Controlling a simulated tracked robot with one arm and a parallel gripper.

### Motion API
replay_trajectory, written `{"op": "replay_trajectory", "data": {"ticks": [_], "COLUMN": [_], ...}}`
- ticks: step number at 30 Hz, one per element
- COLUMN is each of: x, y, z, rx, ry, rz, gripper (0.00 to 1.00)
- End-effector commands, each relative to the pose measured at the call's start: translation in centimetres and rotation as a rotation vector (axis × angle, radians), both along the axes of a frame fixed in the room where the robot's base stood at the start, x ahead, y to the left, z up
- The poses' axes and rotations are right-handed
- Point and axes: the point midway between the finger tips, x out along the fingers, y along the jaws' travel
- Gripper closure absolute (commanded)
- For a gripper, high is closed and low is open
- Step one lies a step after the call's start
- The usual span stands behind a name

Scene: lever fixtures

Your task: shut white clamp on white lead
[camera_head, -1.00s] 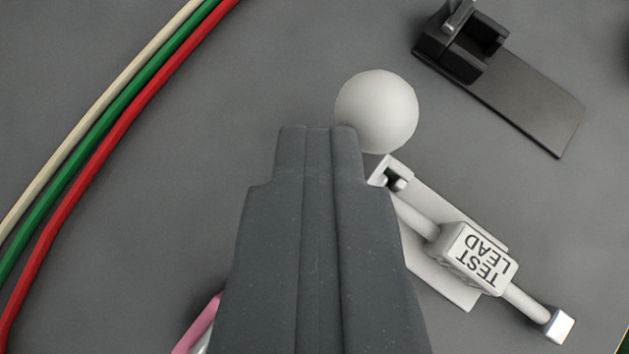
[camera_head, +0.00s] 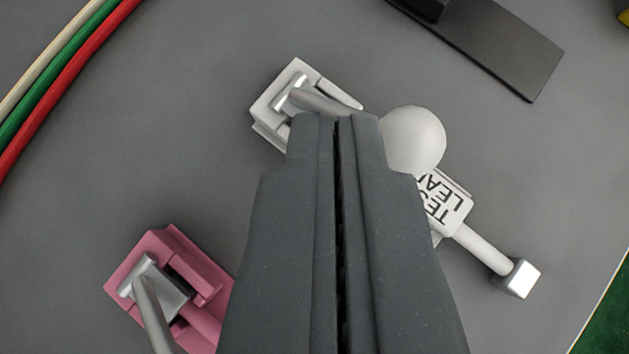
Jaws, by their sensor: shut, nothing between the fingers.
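The white clamp (camera_head: 273,112) is in the upper middle of the head view. Its metal lever runs right, passing behind my fingertips, to a white ball knob (camera_head: 413,140). The knob overlaps the upper part of the white lead (camera_head: 450,205), whose label is partly covered. The lead's shaft runs down right to a square end (camera_head: 518,278). My gripper (camera_head: 338,118) is shut and empty, its tips over the lever and just left of the knob. I cannot tell whether they touch. The fingers hide part of the clamp and lead.
A pink clamp (camera_head: 165,275) with a raised metal lever stands at lower left. A black fixture (camera_head: 490,45) lies at upper right. Cream, green and red (camera_head: 75,80) cables curve across the upper left. The grey panel ends at lower right.

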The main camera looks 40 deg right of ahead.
Motion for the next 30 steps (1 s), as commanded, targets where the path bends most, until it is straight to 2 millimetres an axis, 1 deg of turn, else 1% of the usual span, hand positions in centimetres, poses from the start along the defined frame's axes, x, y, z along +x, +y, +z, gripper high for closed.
{"op": "replay_trajectory", "data": {"ticks": [7,20,23,30], "x": [0.0,0.1,0.1,0.4], "y": [0.0,0.2,0.7,2.9], "z": [1.2,1.3,1.6,3.1], "rx": [0.000,0.000,0.000,-0.001], "ry": [-0.001,-0.002,-0.001,-0.003], "rz": [-0.001,0.002,0.001,0.001], "gripper": [1.00,1.00,1.00,1.00]}}
